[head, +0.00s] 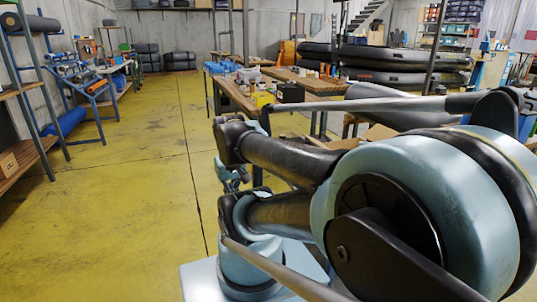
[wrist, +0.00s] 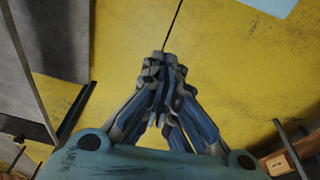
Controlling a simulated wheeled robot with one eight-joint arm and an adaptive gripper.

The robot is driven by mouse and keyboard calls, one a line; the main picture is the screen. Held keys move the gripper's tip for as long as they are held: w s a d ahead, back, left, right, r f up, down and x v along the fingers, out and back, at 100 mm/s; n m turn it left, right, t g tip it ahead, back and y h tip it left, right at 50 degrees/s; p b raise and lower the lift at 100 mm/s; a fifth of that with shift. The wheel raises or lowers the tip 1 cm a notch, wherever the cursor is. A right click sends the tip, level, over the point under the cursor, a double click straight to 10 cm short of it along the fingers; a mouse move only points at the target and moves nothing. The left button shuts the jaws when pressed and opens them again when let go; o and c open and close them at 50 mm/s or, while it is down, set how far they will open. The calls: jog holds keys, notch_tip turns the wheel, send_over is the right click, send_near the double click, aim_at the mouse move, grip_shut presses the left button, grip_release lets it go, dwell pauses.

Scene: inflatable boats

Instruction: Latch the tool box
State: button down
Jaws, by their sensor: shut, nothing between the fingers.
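I cannot tell for certain which thing is the tool box. A dark box (head: 290,93) stands on the wooden workbench (head: 236,97) in the head view, beside a small yellow item (head: 263,99); it is too small to make out a lid or latch. My gripper (wrist: 165,68) is shut and empty in the wrist view, its fingertips together over bare yellow floor. In the head view my gripper (head: 232,178) is partly hidden by my arm, in front of the bench and apart from it. No tool box shows in the wrist view.
Shelves with rolls (head: 22,95) and a blue rack (head: 92,85) line the left side. Stacked inflatable boats (head: 395,62) lie at the back right. The yellow floor (head: 110,190) is clear at left and centre. My arm hides much of the right side.

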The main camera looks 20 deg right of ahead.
jog(key=w+d+r+n+g+h, duration=0.1)
jog(key=w+d+r+n+h, duration=0.2)
jog(key=w+d, duration=0.6)
jog(key=w+d+r+n+h, duration=0.1)
jog(key=w+d+r+n, duration=0.4)
jog(key=w, duration=0.7)
jog(key=w+d+f+n+g+h, duration=0.1)
jog(key=w+d+f+n, duration=0.1)
jog(key=w+d+f, duration=0.2)
jog(key=w+d+f+n+h, duration=0.1)
jog(key=w+d+f+n, duration=0.2)
jog(key=w+d, duration=0.3)
jog(key=w+d+f+n+g+h, duration=0.1)
jog(key=w+d+f, duration=0.4)
jog(key=d, duration=0.8)
jog(key=shift+w+n+g+h, duration=0.3)
jog(key=shift+w+n+h, duration=0.15)
jog(key=shift+n, duration=0.35)
jog(key=shift+d, duration=0.15)
jog(key=x, duration=1)
jog(key=shift+s+d+r, duration=0.1)
jog(key=shift+s+d, duration=0.05)
jog(key=shift+d, duration=0.05)
jog(key=shift+r, duration=0.1)
